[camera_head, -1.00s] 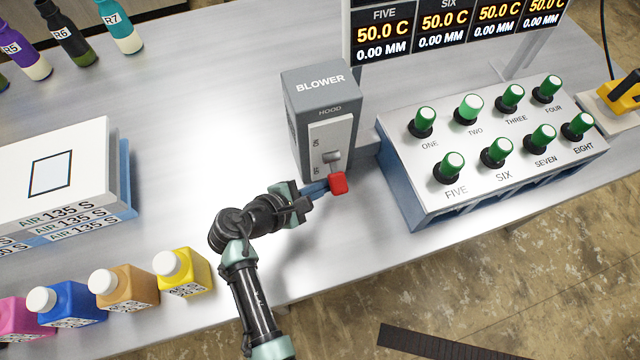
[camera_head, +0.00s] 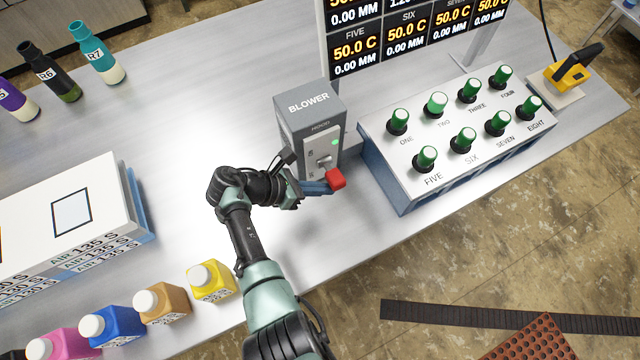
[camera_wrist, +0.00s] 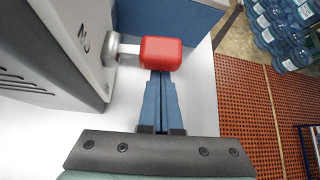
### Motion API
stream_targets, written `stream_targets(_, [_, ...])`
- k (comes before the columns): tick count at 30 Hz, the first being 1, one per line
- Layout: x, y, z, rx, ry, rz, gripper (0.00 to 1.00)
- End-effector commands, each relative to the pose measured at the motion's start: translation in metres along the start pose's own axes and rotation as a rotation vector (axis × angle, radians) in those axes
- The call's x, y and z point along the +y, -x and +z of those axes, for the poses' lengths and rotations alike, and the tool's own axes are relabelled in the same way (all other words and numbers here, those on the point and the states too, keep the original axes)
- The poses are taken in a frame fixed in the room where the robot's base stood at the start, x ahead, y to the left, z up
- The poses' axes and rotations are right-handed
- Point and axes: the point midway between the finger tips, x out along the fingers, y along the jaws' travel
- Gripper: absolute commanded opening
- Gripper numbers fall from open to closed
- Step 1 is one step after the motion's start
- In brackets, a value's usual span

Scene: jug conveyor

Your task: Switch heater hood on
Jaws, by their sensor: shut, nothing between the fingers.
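The heater hood (camera_head: 308,115) is a grey box marked BLOWER and HOOD, upright on the metal table. Its front panel has a metal toggle lever (camera_head: 323,161) with a red knob (camera_head: 335,179), and a green light glows above the lever. The small side labels are hard to read now. My gripper (camera_head: 327,187) is shut and empty, its blue fingers at the red knob from the left. In the wrist view the closed fingertips (camera_wrist: 161,74) meet the lower edge of the red knob (camera_wrist: 160,53); I cannot tell whether they touch.
A panel of green-capped knobs (camera_head: 400,183) stands just right of the hood, with a display (camera_head: 370,55) behind it. White boxes (camera_head: 100,190) and coloured bottles (camera_head: 210,280) are at the left. The table's front edge is close below my arm.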

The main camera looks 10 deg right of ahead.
Motion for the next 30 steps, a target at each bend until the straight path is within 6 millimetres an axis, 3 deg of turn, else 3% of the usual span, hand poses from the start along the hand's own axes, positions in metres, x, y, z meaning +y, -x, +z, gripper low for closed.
stream_targets(9, [0.001,0.011,0.014,-0.003,0.190,-0.151,0.00])
stream_targets(30, [-0.004,0.020,0.025,-0.001,0.186,-0.148,0.00])
